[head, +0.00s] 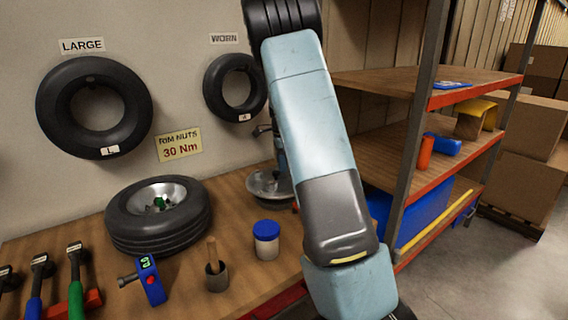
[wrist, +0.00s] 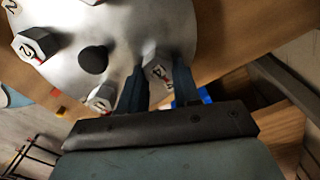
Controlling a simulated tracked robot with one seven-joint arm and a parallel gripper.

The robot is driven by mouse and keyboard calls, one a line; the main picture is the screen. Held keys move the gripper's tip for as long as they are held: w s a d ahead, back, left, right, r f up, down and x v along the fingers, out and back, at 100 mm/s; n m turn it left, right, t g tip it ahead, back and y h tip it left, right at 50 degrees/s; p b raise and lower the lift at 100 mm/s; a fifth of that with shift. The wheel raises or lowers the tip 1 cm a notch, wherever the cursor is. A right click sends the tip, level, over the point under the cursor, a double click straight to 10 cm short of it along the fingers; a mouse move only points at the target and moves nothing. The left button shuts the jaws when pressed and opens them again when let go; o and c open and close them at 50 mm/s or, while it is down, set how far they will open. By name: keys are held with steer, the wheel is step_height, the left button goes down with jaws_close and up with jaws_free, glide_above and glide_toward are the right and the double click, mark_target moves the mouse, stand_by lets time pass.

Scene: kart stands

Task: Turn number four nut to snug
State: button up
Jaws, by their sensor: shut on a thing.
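The number four nut (wrist: 155,72) is a grey hex nut with a "4" on its face, near the right edge of a silver hub (wrist: 120,48) in the wrist view. My gripper (wrist: 160,76) has its two dark fingers on either side of this nut, shut on it. Other numbered nuts sit around the hub: one at the left (wrist: 36,45) reads "2", and one at the lower middle (wrist: 101,97) has a digit I cannot read surely. A dark round boss (wrist: 93,60) is near them. In the head view my arm hides the gripper and the nut; part of a silver disc (head: 268,184) shows behind it.
On the bench in the head view are a tyre on a rim (head: 158,216), a blue meter (head: 150,281), a cup with a brush (head: 217,274), a blue-lidded jar (head: 266,240) and several hammer-like tools (head: 76,280). A shelf rack (head: 412,130) stands close to my arm's right.

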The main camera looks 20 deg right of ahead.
steer(key=shift+w+a+r+m, duration=0.1)
steer(key=shift+w+a+m, duration=0.1)
steer(key=shift+m, duration=0.5)
steer(key=o, duration=0.8)
steer(key=shift+d, duration=0.1)
steer(key=shift+o, duration=1.3)
steer(key=shift+s, duration=0.1)
steer(key=shift+m, duration=0.3)
step_height(320, 180, up, 14)
steer(key=shift+f, duration=0.25)
